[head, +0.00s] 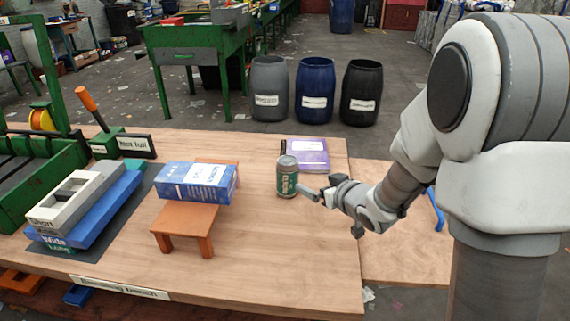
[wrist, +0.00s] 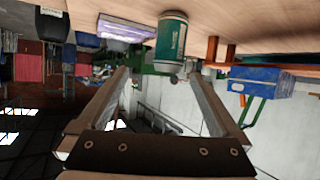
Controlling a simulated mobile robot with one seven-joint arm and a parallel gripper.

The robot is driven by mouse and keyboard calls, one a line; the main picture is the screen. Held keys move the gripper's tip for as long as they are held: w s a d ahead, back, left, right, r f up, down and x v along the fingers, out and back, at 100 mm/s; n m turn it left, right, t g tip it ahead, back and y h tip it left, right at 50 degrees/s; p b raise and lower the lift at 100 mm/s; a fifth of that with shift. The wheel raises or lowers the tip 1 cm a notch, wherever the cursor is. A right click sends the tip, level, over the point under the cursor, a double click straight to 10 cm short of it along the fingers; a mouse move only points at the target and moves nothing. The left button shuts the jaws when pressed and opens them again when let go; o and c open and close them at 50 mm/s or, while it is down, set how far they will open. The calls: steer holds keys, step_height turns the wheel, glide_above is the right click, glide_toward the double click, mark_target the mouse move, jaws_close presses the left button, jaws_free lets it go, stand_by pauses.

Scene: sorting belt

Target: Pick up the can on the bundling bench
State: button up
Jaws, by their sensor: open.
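The can (head: 287,177), green with a grey top, stands upright on the wooden bundling bench (head: 270,255), right of its middle. In the wrist view the can (wrist: 171,42) shows at the top, beyond the fingertips and roughly between their directions. My gripper (head: 311,193) is just right of the can in the head view, its fingers pointing at it. In the wrist view my gripper (wrist: 158,76) has its two fingers spread wide with nothing between them. Whether a finger touches the can is hard to tell in the head view.
A purple book (head: 307,155) lies behind the can. Left of it, a blue box (head: 195,183) rests on a small orange stand (head: 180,222). Sorting blocks (head: 75,205) sit further left. Barrels (head: 315,92) stand on the floor behind. The bench front is clear.

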mark_target(291, 180)
steer(key=shift+y, duration=0.5)
steer(key=b+x, duration=0.1)
steer(key=x, duration=0.3)
steer(key=s+f+b+x, duration=0.1)
steer(key=x, duration=0.4)
steer(key=a+b+x, duration=0.1)
steer(key=x, duration=0.4)
steer(key=shift+s+f, duration=0.2)
steer(key=shift+f, duration=0.05)
steer(key=b+x, duration=0.1)
steer(key=x, duration=0.1)
steer(key=b+x, duration=0.1)
steer(key=x, duration=0.1)
steer(key=shift+w+f, duration=0.15)
steer(key=shift+f, duration=0.2)
steer(key=shift+w+a, duration=0.15)
steer(key=shift+w, duration=0.25)
steer(key=c, duration=1.2)
steer(key=shift+o, duration=0.2)
